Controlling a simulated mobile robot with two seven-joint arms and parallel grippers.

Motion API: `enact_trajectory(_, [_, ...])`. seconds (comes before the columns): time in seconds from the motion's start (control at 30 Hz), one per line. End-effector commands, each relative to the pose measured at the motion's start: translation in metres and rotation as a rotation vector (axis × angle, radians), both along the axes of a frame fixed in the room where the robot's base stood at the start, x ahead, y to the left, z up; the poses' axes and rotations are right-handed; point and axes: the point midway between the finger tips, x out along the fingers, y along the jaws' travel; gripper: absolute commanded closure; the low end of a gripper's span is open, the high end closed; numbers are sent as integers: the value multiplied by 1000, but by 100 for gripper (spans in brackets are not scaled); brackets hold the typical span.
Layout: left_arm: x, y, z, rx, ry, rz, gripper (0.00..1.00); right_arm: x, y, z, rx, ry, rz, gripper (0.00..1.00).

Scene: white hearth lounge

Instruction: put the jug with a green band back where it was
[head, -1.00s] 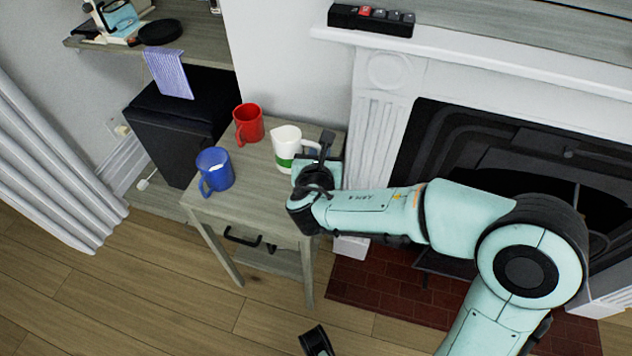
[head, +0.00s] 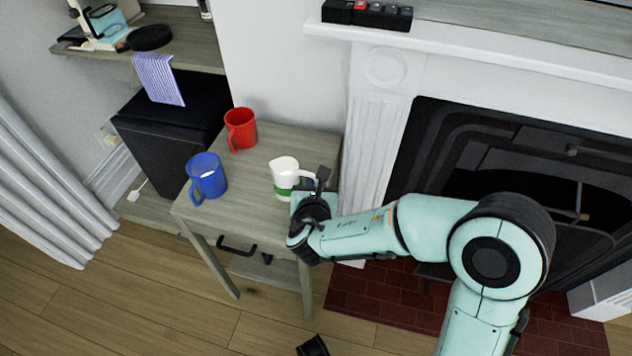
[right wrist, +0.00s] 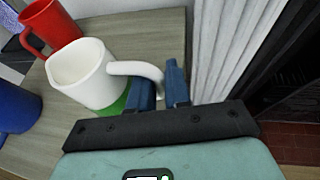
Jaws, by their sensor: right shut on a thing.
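The white jug with a green band (head: 284,181) is upright at the right part of the small wooden side table (head: 240,200), in the head view. In the right wrist view the jug (right wrist: 85,75) fills the upper left, its handle pointing at my fingers. My right gripper (head: 318,184) is shut on that handle, from the right; its blue fingertips (right wrist: 160,88) show in the wrist view. I cannot tell whether the jug's base touches the tabletop. A dark part at the bottom edge of the head view may be my left gripper (head: 313,346); its jaws cannot be made out.
A red mug (head: 240,130) stands at the table's back left and a blue mug (head: 206,178) at its front left. The tabletop between the jug and the mugs is bare. The white fireplace surround (head: 376,150) rises close to the table's right side.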

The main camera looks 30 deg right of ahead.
Motion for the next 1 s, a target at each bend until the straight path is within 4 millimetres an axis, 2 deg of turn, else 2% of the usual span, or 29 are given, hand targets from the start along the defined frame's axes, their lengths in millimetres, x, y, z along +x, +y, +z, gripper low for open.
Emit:
enact_trajectory(0.13, [-4,0,-4,-1,12,1,57,0,0,-2,0,-2,0,100])
enact_trajectory(0.17, [-4,1,-4,-1,12,1,57,0,0,-2,0,0,0,73])
enact_trajectory(0.2, [-4,0,-3,-1,12,1,57,0,0,-2,0,0,0,60])
enact_trajectory(0.23, [-4,0,-3,-1,12,1,57,0,0,-2,0,0,0,57])
enact_trajectory(0.63, [2,-1,3,0,-6,0,57,-2,3,3,1,0,2,57])
enact_trajectory(0.87, [13,-4,21,-2,-49,-6,57,-36,28,22,0,-3,5,57])
enact_trajectory(1.0, [2,-11,27,-17,-20,-17,57,-58,45,34,0,-3,4,57])
